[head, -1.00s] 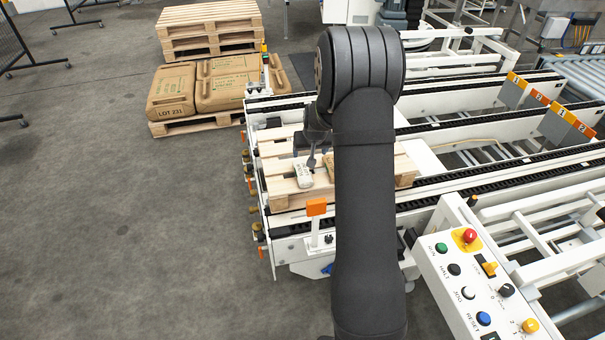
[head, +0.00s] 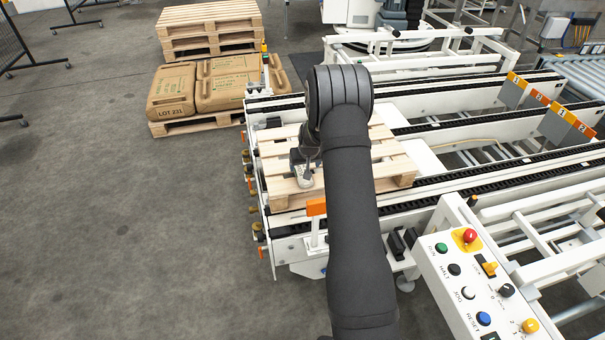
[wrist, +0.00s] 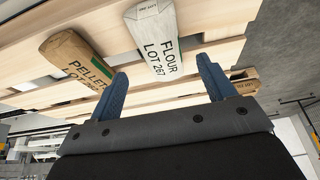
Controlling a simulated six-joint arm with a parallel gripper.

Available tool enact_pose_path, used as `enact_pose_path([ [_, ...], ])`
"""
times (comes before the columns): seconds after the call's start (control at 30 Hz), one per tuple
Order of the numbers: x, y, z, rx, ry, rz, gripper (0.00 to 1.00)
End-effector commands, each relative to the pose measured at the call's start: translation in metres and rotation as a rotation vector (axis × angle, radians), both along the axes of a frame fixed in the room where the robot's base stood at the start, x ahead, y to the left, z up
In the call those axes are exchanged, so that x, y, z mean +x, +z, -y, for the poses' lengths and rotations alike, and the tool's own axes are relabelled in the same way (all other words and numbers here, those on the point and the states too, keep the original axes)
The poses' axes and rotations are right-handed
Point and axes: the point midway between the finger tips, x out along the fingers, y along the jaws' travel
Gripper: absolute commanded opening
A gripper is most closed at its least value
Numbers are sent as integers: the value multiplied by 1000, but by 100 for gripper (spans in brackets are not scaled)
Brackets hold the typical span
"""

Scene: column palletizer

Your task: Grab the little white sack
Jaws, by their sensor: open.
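The little white sack (wrist: 152,32), printed FLOUR LOT 267, lies on the wooden slats of a pallet. In the wrist view my gripper (wrist: 162,66) is open, its two blue fingers apart. The near end of the sack shows between the fingertips, with nothing gripped. In the head view my gripper (head: 302,158) is over the pallet's left part, and the white sack (head: 304,183) shows only in part beneath it. How much height lies between the fingers and the sack is hard to tell.
A brown sack (wrist: 74,58) printed PELLET lies left of the white one in the wrist view. The pallet (head: 392,176) sits on the white conveyor frame. An orange-topped post (head: 316,207) stands at its front. A control panel (head: 462,275) is at right.

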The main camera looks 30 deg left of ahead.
Motion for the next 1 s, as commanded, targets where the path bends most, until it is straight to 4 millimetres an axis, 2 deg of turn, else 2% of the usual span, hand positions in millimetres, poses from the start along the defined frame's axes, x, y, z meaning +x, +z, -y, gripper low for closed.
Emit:
enact_pose_path([
  [0.17,2,-13,-4,-1,0,-1,76],
  [0.43,11,-44,-15,-1,0,1,76],
  [0.77,13,-49,-16,-1,-1,2,76],
  [1.0,13,-49,-16,0,-2,2,30],
])
